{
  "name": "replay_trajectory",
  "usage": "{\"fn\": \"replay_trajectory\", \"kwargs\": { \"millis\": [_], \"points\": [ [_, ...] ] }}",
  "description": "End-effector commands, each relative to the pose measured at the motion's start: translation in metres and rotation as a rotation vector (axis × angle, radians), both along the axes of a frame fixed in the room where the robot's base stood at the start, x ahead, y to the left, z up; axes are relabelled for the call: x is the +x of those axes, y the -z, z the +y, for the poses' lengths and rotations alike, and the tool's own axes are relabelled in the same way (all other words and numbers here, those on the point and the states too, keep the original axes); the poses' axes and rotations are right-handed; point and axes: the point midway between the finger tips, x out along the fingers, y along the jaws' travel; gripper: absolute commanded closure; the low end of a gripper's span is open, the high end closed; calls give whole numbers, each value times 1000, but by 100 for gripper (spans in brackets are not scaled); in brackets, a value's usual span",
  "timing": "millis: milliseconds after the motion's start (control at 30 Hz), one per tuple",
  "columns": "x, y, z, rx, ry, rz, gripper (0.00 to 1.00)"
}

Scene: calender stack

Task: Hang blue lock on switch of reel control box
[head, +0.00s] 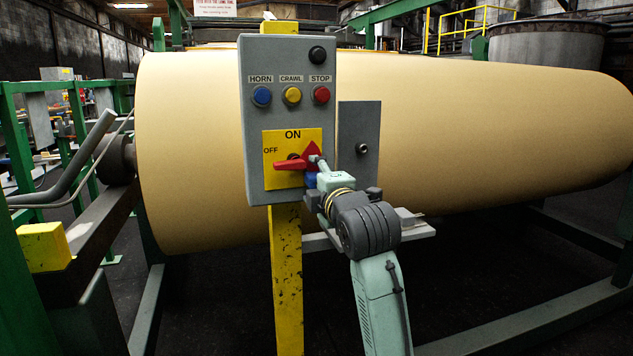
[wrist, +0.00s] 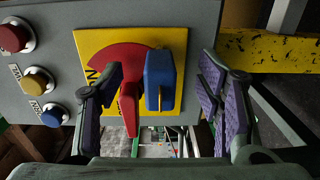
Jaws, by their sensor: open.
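The grey reel control box (head: 258,130) faces me, with a yellow switch plate (head: 270,145) marked ON and OFF. Its red switch (head: 290,165) has the handle pointing toward OFF; the red switch also shows in the wrist view (wrist: 130,105). The blue lock (wrist: 160,80) is right beside the red handle in the wrist view; a little of the blue lock shows in the head view (head: 311,181). I cannot see its shackle or tell if it passes through the switch. My gripper (wrist: 160,70) is open, with its fingers either side of the handle and lock, apart from the lock.
A yellow post (head: 287,280) carries the box. A grey plate (head: 359,140) is to its right, and a grey shelf (head: 412,232) sits behind my arm. A large tan roll (head: 480,130) lies behind. Horn, crawl and stop buttons (head: 291,95) sit above the switch.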

Motion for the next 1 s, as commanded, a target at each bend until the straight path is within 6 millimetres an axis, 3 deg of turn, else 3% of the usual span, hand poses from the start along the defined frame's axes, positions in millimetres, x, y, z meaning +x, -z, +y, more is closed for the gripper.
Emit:
{"fn": "replay_trajectory", "kwargs": {
  "millis": [300, 1000],
  "points": [
    [-3, 0, -1, 0, 0, -1, 40],
    [-49, 0, -16, 0, 1, -1, 40]
  ]
}}
